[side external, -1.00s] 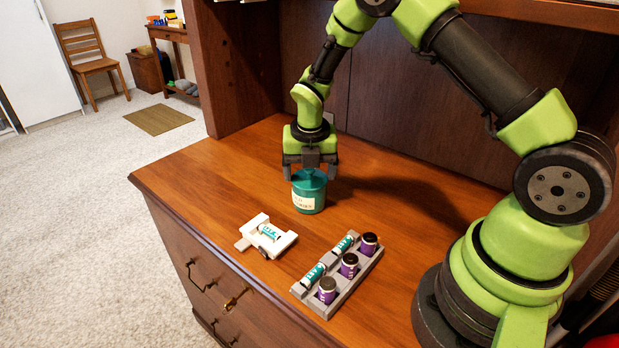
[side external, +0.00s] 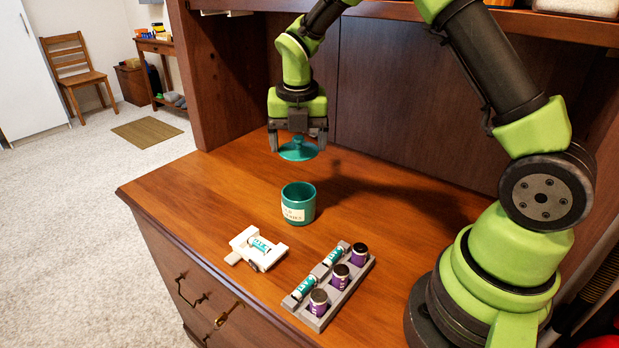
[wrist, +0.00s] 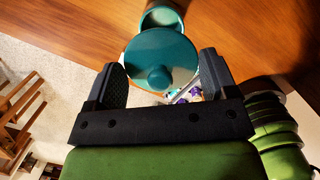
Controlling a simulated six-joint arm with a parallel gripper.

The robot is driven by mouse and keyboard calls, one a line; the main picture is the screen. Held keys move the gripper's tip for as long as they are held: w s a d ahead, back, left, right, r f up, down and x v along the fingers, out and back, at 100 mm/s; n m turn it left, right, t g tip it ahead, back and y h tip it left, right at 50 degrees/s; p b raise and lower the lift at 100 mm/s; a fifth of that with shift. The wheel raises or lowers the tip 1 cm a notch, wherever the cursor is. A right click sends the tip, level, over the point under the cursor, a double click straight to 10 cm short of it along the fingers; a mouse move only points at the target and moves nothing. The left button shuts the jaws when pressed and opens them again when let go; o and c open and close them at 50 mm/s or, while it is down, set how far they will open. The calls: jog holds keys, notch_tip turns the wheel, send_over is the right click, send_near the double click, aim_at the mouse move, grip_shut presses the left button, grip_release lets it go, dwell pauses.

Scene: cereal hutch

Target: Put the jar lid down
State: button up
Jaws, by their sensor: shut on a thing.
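The teal jar lid (side external: 298,151) hangs in the air between the fingers of my gripper (side external: 298,142), above and slightly behind the open jar. In the wrist view the round lid (wrist: 160,58) with its knob lies between the two black fingers of my gripper (wrist: 163,80). My gripper is shut on the lid. The teal jar (side external: 299,205) stands upright and uncovered on the wooden top, with a pale label on its front. Its open mouth shows partly behind the lid in the wrist view (wrist: 163,18).
A white holder (side external: 257,249) with a teal-labelled battery lies in front of the jar. A grey rack (side external: 320,306) with batteries and several purple, dark-capped bottles stands to the right. The wooden top (side external: 215,185) is clear left of the jar.

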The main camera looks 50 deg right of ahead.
jog(key=shift+s+r+m, duration=0.15)
jog(key=shift+s+m, duration=0.05)
jog(key=shift+m, duration=0.2)
jog(key=shift+s+d+m, duration=0.15)
jog(key=shift+s+m, duration=0.1)
jog(key=shift+m, duration=0.45)
jog(key=s+d+f+m+g, duration=0.1)
jog(key=s+f+m+g, duration=0.15)
jog(key=m, duration=0.65)
jog(key=m+y, duration=0.1)
jog(key=m, duration=1.4)
send_over(344, 229)
jog(key=shift+g, duration=0.25)
notch_tip(344, 229, down, 8)
jog(key=shift+w+f, duration=0.1)
jog(key=shift+f, duration=2.4)
jog(key=shift+f, duration=0.15)
